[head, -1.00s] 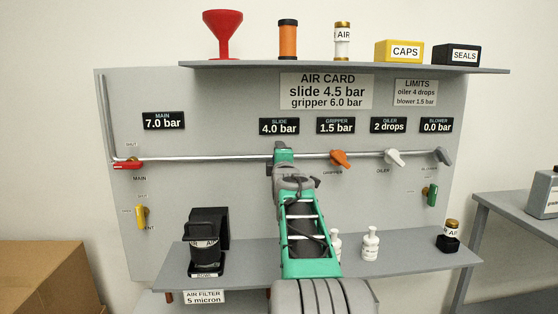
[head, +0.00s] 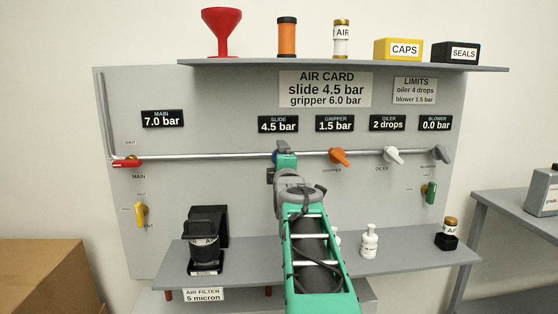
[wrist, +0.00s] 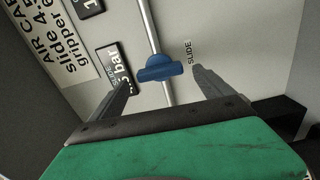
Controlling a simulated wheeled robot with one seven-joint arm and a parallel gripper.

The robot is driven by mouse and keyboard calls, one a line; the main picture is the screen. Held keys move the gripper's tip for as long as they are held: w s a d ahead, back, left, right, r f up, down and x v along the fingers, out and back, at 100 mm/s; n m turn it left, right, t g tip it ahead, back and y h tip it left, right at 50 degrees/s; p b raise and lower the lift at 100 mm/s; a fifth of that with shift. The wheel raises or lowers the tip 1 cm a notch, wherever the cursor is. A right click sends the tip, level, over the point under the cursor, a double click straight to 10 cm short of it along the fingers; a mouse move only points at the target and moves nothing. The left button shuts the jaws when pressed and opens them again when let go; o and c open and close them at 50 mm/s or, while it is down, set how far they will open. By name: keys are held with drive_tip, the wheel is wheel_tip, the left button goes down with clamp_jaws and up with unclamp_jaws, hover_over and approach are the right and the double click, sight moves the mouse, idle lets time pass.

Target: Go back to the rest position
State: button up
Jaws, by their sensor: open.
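My gripper (wrist: 160,95) is open in the wrist view. Its two dark fingers stand either side of the blue slide knob (wrist: 158,69), with the knob a little beyond the fingertips and apparently apart from them. In the head view my green and grey arm reaches up to the pipe below the slide display (head: 278,124), which reads 4.5 bar. There my wrist hides most of the knob, and the fingers cannot be made out.
The orange gripper knob (head: 340,157) and white oiler knob (head: 391,155) sit right along the pipe (head: 215,157). A lower shelf (head: 395,257) holds white bottles (head: 369,241) and a black filter holder (head: 205,245) near my arm. An upper shelf (head: 262,65) overhangs the panel.

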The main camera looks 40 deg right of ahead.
drive_tip(key=shift+s+a, duration=0.15)
drive_tip(key=shift+s, duration=0.1)
drive_tip(key=s+a+m+g+y+p, duration=0.2)
drive_tip(key=a+m+g+y+p, duration=0.3)
drive_tip(key=a+p, duration=1.35)
drive_tip(key=s+a+f+m+g+y+p, duration=0.2)
drive_tip(key=s+a+g+p, duration=0.1)
drive_tip(key=s+a, duration=0.7)
drive_tip(key=s+a+f+m+g+y+p, duration=0.3)
drive_tip(key=s+a+p, duration=0.3)
drive_tip(key=s+a, duration=0.4)
drive_tip(key=shift+f+g, duration=0.35)
drive_tip(key=shift+g, duration=0.05)
drive_tip(key=shift+d+m, duration=0.1)
drive_tip(key=shift+m, duration=0.2)
